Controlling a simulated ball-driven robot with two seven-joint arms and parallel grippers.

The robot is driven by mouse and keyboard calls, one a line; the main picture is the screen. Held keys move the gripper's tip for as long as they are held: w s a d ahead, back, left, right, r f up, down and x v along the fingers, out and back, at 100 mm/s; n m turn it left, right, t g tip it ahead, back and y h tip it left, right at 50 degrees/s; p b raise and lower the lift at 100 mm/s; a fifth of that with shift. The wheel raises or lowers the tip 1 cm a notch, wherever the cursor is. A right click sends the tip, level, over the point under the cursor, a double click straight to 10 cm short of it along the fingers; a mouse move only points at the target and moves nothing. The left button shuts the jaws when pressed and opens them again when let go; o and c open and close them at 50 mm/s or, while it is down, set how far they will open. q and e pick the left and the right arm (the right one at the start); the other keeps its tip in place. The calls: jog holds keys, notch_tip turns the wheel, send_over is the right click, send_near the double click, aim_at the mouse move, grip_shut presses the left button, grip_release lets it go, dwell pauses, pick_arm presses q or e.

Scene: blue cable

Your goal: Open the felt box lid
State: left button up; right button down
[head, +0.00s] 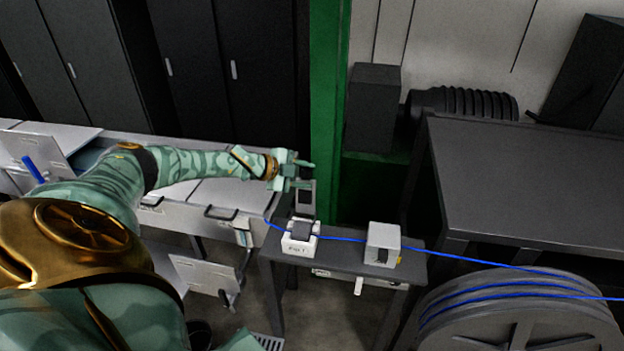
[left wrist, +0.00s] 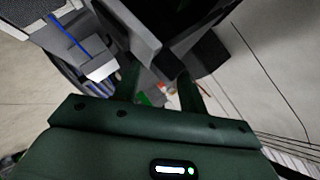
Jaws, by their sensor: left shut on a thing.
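The felt box (head: 299,243) is a small white box with dark grey felt on top and a printed label on its front. It sits at the left end of a small dark table. Its lid (head: 304,199), a grey panel with a dark patch, stands upright at the back of the box. My left gripper (head: 308,174) is just above, with its lower finger at the lid's top edge, and it is shut on the lid. The left wrist view shows its two fingers (left wrist: 160,88); the contact is hard to make out there. My right gripper is not in view.
A blue cable (head: 465,259) runs over the felt box, past a second white box (head: 383,244), to a large grey reel (head: 520,315). A green post (head: 328,90) stands behind. A grey workbench (head: 530,185) fills the right; drawers (head: 220,214) are at the left.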

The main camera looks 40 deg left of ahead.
pick_arm(q)
jog(key=shift+w+f+n+g, duration=0.25)
jog(key=shift+f+n+g, duration=0.05)
jog(key=shift+f+g, duration=0.15)
jog(key=shift+g, duration=0.25)
grip_shut()
jog(key=shift+f, duration=0.15)
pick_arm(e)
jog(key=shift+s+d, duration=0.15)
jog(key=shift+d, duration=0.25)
pick_arm(q)
jog(key=o, duration=0.7)
grip_release()
jog(key=shift+c, duration=0.2)
jog(key=shift+w+a+f, duration=0.15)
jog(key=shift+w, duration=0.05)
